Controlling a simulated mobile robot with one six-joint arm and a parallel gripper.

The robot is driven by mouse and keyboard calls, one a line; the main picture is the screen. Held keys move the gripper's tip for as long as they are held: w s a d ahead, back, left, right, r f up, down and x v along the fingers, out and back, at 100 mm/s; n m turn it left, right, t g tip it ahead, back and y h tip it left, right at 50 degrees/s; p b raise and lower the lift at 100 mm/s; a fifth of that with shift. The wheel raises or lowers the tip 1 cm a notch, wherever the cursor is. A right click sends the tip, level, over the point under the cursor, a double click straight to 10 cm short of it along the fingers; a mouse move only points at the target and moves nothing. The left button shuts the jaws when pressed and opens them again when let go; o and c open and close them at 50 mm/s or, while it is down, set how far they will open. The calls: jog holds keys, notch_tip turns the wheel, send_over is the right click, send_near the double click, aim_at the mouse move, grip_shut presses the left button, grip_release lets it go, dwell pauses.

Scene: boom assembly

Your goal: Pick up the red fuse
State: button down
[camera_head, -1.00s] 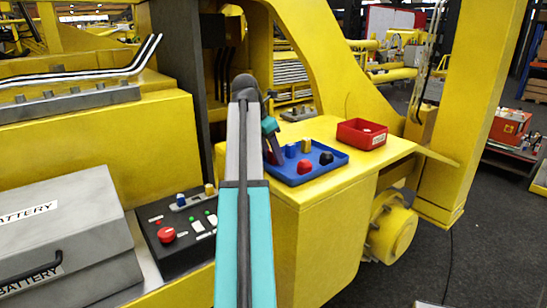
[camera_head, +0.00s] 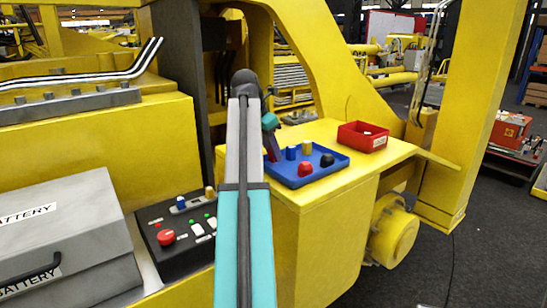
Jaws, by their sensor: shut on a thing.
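My gripper (camera_head: 272,150) reaches down at the left edge of the blue tray (camera_head: 327,172), partly hidden behind my own arm. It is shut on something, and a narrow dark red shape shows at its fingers. This looks like the red fuse, but its outline is too small and too covered to be sure. A blue cylinder (camera_head: 290,153) and a gold cylinder (camera_head: 307,147) stand in the tray just right of my gripper. A red rounded cap (camera_head: 305,168) and a black rounded cap (camera_head: 327,160) lie in front of them in the tray.
A red bin (camera_head: 362,136) stands behind the tray on the yellow ledge (camera_head: 393,153). At the lower left is a black control box (camera_head: 178,250) with a red button (camera_head: 166,237), a blue piece and a gold piece. A grey battery case (camera_head: 70,235) stands left of it.

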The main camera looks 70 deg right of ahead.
jog(key=shift+r+b, duration=0.55)
jog(key=shift+r, duration=0.45)
jog(key=s+a+b, duration=0.1)
jog(key=s+a, duration=0.2)
jog(key=s+a+r+b, duration=0.1)
jog(key=s+a, duration=0.2)
jog(key=s+a+b, duration=0.1)
jog(key=s+a, duration=0.2)
jog(key=a, duration=0.1)
jog(key=shift+s+a+r+b, duration=0.15)
jog(key=shift+s+b, duration=0.1)
jog(key=shift+b, duration=0.15)
jog(key=shift+s+a+r+p, duration=0.1)
jog(key=shift+s+a+p, duration=0.55)
jog(key=shift+p, duration=0.05)
